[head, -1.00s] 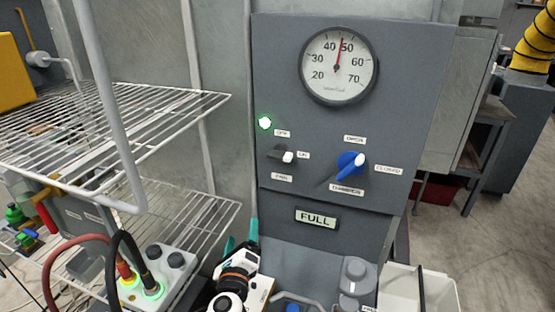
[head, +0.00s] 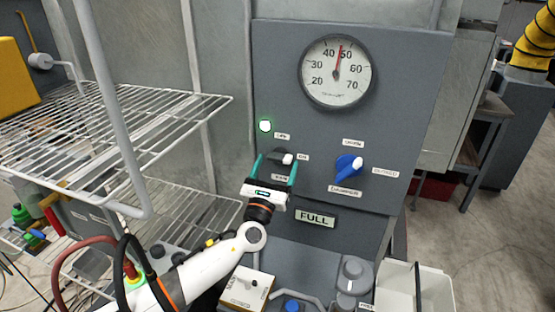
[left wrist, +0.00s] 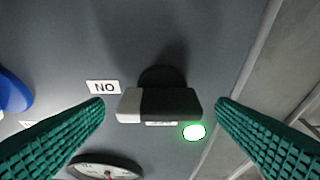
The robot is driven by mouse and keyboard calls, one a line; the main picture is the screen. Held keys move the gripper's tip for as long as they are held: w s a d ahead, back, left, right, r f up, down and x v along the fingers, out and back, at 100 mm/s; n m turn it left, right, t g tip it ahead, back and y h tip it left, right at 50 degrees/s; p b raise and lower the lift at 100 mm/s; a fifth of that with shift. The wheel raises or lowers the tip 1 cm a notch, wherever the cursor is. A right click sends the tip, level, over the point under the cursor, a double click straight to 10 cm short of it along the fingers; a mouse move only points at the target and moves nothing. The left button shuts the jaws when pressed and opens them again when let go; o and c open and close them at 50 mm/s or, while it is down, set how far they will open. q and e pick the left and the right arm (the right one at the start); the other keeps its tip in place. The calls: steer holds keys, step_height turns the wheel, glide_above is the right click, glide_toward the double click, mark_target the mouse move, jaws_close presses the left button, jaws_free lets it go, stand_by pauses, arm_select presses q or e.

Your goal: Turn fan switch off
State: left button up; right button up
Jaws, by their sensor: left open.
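The fan switch (head: 286,157) is a dark knob with a white tip on the grey panel (head: 400,100). In the head view its white tip points right, at the ON label (head: 303,157). A lamp (head: 265,126) ringed in green glows up and left of it. My left gripper (head: 276,166) is open in front of the panel, its teal fingers reaching up towards the switch. In the left wrist view the switch (left wrist: 158,105) sits between the two spread fingers, with gaps on both sides. The OFF label there is mostly hidden by the knob. My right gripper is not in view.
A blue damper knob (head: 348,166) is right of the switch, below a round gauge (head: 337,72). A FULL sign (head: 314,219) is lower down. Wire shelves (head: 120,125) stand at the left, close to my left arm. A white bin (head: 435,290) is at the lower right.

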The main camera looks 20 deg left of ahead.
arm_select(q)
steer(key=shift+x, duration=0.75)
steer(key=c, duration=1)
